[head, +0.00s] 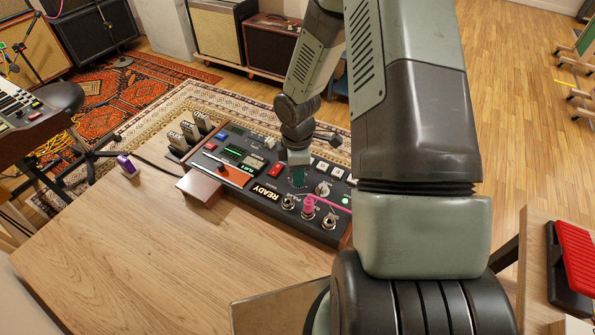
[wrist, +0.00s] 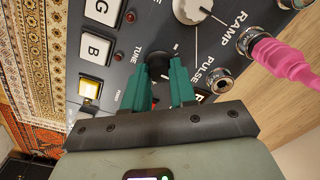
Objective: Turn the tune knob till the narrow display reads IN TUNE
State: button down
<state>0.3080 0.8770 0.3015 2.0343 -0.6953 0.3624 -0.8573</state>
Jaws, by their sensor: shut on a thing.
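The tune knob (wrist: 160,62) is a dark round knob beside the label TUNE in the wrist view. My gripper (wrist: 160,80) has its two green fingers on either side of the knob, shut on it. The fingers hide much of the knob, and its pointer is hard to make out. In the head view my gripper (head: 298,176) comes down on the console (head: 325,232), and the knob is hidden there. I cannot make out IN TUNE on any display.
A pink plug (head: 309,206) stands in a jack near the console's front right, close to my gripper. A pale knob (wrist: 190,8) and lettered buttons (wrist: 96,50) flank the tune knob. A purple object (head: 127,165) lies on the table (head: 150,240), whose front is clear.

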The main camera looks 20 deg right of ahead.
jog(key=shift+m, duration=0.3)
jog(key=m, duration=0.4)
jog(key=shift+m, duration=2.4)
jog(key=shift+d, duration=0.1)
jog(key=c, duration=0.9)
grip_release()
notch_tip(320, 180, up, 11)
jog(key=shift+w, duration=0.15)
jog(key=shift+d, duration=0.1)
